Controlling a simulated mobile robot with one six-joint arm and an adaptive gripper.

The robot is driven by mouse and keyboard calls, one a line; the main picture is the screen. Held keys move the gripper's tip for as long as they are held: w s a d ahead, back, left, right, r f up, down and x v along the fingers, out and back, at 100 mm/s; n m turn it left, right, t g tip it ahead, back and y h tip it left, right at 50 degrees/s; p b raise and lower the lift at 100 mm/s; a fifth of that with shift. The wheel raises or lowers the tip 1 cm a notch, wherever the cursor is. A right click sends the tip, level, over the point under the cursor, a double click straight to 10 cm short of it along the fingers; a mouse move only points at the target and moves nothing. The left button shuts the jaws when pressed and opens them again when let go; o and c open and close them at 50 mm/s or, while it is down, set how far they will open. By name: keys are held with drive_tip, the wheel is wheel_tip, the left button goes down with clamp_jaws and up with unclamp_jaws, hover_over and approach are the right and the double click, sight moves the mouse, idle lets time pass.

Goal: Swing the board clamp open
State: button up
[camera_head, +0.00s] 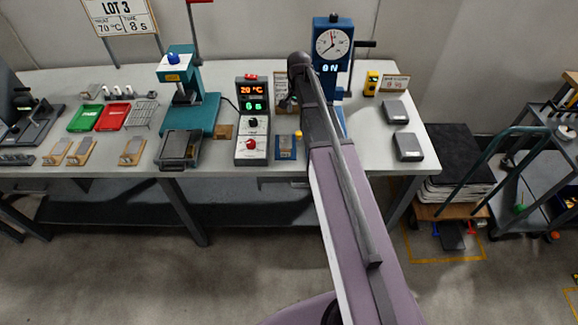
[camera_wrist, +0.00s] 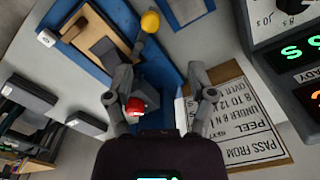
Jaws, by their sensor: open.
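In the wrist view a blue base (camera_wrist: 68,18) carries a tan board (camera_wrist: 92,18) with a dark grey piece on it. A grey clamp arm (camera_wrist: 139,42) at the board's edge ends in a yellow ball knob (camera_wrist: 150,22). The knob also shows in the head view (camera_head: 298,134), just left of my arm; the board is hidden there. My gripper (camera_wrist: 159,72) is open and empty, its fingers apart over the blue base. The knob lies beyond the fingertips. A red-topped grey part (camera_wrist: 135,107) shows between the fingers; I cannot tell if it belongs to the clamp.
A dial stand (camera_head: 333,45) rises behind my arm. A printed card (camera_wrist: 235,120) and a control box (camera_head: 252,120) lie on the other side. A blue pad (camera_head: 285,147) is close to the knob. Grey blocks (camera_head: 395,111) stand right; bare bench lies between them and my arm.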

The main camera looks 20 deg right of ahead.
drive_tip(key=shift+r+p, duration=2.3)
drive_tip(key=shift+r, duration=0.3)
drive_tip(key=s+a+f+n+b, duration=0.4)
drive_tip(key=s+f+b, duration=0.1)
drive_tip(key=s, duration=0.5)
drive_tip(key=s+a+f+n+b, duration=0.5)
drive_tip(key=s, duration=0.5)
drive_tip(key=shift+s+f, duration=0.2)
drive_tip(key=shift+s, duration=0.15)
drive_tip(key=shift+w, duration=0.1)
drive_tip(key=w+d+r+m+p, duration=0.4)
drive_tip(key=w+m, duration=0.5)
drive_tip(key=m, duration=0.3)
drive_tip(key=w+d+r+m+p, duration=0.5)
drive_tip(key=w+r+m, duration=0.1)
drive_tip(key=w+m, duration=0.4)
drive_tip(key=shift+m+p, duration=0.3)
drive_tip(key=shift+m, duration=0.6)
drive_tip(key=shift+d+f, duration=0.1)
drive_tip(key=shift+f, duration=0.1)
